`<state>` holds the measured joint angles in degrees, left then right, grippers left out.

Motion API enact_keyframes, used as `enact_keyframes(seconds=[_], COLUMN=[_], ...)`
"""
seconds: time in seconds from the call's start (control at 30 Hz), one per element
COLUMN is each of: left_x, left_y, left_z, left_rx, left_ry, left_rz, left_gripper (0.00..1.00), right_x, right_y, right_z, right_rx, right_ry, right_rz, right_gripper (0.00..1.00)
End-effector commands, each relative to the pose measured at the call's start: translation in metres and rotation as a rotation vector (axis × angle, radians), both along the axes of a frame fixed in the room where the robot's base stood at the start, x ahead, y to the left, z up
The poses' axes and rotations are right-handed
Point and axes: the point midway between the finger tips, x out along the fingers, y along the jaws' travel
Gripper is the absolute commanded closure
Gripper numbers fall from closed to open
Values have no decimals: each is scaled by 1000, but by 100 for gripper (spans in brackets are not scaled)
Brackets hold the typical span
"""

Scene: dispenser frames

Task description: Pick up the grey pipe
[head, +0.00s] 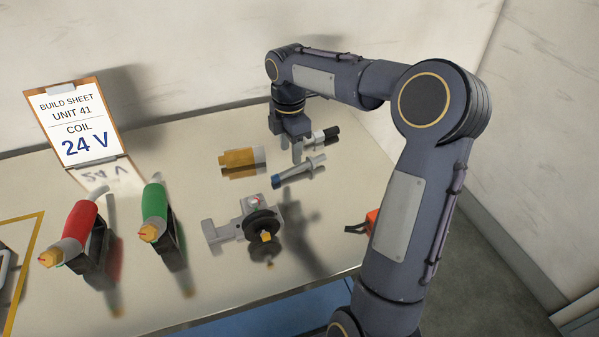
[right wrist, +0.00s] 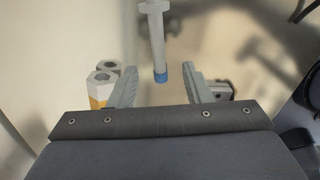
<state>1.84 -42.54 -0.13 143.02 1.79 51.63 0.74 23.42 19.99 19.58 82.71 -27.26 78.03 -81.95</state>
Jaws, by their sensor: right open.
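The grey pipe (head: 298,171) lies on the table, with a collar near one end and a blue band at the other. In the right wrist view the pipe (right wrist: 157,38) points down the picture, its blue end between the finger lines. My right gripper (head: 303,150) is open, just behind the pipe in the head view. In the right wrist view its two fingers (right wrist: 160,72) stand apart on either side of the blue end. I cannot tell the exact height gap. My left gripper is not in view.
A yellow-and-grey fitting (head: 242,159) lies left of the pipe, a black-and-white part (head: 324,136) behind it. A grey fixture with a black wheel (head: 262,227) stands in front. Red (head: 79,222) and green (head: 154,204) tools and a build sheet (head: 75,120) are at left.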

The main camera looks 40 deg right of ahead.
Motion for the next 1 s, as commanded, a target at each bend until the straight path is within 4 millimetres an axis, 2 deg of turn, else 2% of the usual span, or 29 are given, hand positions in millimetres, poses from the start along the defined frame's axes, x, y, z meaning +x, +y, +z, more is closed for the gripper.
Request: enact_keyframes(seconds=[0.43, 0.57, 0.77, 1.0], left_x=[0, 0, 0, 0], left_y=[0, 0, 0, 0], left_z=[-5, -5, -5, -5], left_rx=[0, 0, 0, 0], left_ry=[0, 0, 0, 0], left_rz=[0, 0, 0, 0], left_gripper=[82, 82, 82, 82], right_x=[2, 2, 2, 2], right_y=[-3, -3, -3, -3], right_z=[-60, -67, -68, -68], right_rx=[2, 1, 1, 1], right_ry=[2, -1, -2, -2], right_rz=[-3, -3, -4, -4], right_gripper=[56, 56, 56, 84])
